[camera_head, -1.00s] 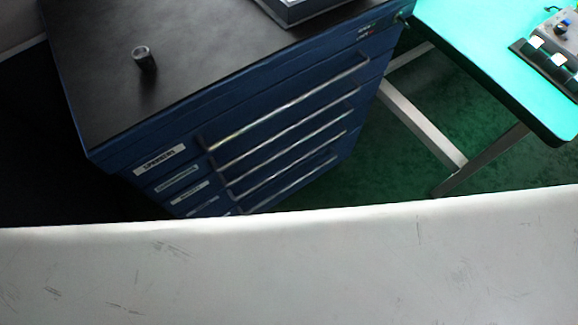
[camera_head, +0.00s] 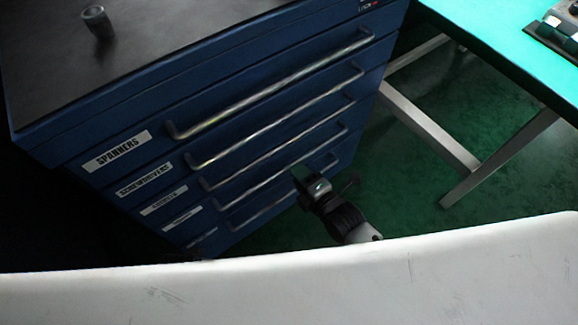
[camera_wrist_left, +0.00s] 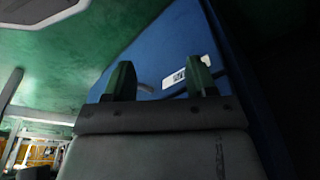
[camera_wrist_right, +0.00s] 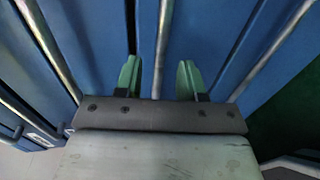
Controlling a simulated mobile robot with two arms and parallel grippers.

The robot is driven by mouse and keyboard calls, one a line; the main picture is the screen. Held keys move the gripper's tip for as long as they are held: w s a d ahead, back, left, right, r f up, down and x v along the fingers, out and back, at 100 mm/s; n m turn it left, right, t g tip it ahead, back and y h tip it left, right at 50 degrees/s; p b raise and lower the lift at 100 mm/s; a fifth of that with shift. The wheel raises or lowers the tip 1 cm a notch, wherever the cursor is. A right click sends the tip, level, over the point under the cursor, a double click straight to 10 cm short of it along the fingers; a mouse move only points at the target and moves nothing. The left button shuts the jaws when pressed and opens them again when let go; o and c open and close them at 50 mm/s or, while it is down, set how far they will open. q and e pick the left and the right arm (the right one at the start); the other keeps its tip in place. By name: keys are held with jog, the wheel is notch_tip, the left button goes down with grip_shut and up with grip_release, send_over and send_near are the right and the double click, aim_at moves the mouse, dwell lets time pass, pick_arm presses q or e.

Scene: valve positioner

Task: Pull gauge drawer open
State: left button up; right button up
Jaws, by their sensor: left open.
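A blue drawer cabinet (camera_head: 250,110) stands ahead with several stacked shut drawers, each with a long bar handle. The top label (camera_head: 116,151) reads SPANNERS and the one below seems to read SCREWDRIVERS. The lower labels (camera_head: 163,201) are too small to read, so I cannot tell which is the gauge drawer. My right gripper (camera_head: 312,185) is open in front of the lower drawers. In the right wrist view a handle bar (camera_wrist_right: 162,45) lines up between its fingers (camera_wrist_right: 158,80); contact is unclear. My left gripper (camera_wrist_left: 161,80) is open and empty, facing a label (camera_wrist_left: 188,72) on the blue front.
A small dark metal cylinder (camera_head: 97,21) stands on the black cabinet top (camera_head: 170,45). A turquoise-topped table (camera_head: 500,28) with grey legs (camera_head: 500,155) is at the right, with devices on it. Green floor (camera_head: 415,180) lies open between table and cabinet.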

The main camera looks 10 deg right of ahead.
aim_at(289, 165)
jog(key=b+x, duration=0.1)
jog(key=x, duration=0.4)
pick_arm(q)
jog(key=r, duration=0.4)
jog(key=shift+w, duration=0.35)
pick_arm(e)
grip_shut()
